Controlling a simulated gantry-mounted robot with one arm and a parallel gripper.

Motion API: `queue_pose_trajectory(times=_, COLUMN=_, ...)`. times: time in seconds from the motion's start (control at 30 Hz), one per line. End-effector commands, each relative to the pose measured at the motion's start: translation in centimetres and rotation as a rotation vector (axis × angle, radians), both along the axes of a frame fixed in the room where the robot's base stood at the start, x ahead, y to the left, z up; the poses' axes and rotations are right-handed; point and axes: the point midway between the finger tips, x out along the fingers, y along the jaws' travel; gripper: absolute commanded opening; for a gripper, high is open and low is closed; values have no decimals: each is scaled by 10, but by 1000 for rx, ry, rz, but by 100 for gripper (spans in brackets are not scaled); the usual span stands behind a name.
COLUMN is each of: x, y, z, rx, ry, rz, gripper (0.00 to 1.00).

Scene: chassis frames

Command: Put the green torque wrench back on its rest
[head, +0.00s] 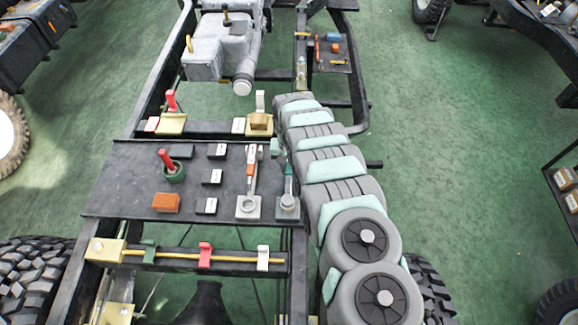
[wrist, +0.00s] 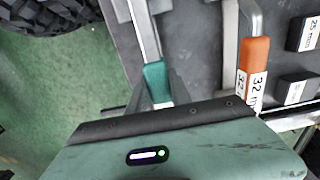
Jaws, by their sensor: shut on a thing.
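The green torque wrench shows its green handle (wrist: 155,78) in the wrist view, with its metal shaft running up to the top edge. My gripper (wrist: 172,92) is shut on this handle; the fingers are partly hidden behind my gripper's body. In the head view my gripper (head: 277,147) is at the right edge of the dark tray, and the wrench shaft (head: 288,182) points toward the front.
An orange-handled wrench (head: 250,172) lies close to the left on a similar pad. The dark tray (head: 125,190) also holds labelled black blocks, an orange block (head: 166,203) and a green cup (head: 174,172) with a red-handled tool. A rail with hooks (head: 205,255) crosses in front.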

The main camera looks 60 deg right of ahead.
Motion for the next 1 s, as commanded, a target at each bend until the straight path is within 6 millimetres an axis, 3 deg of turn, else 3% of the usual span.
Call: queue_pose_trajectory(times=1.0, x=0, y=0, z=-7, rx=0, ry=0, rz=1, gripper=0)
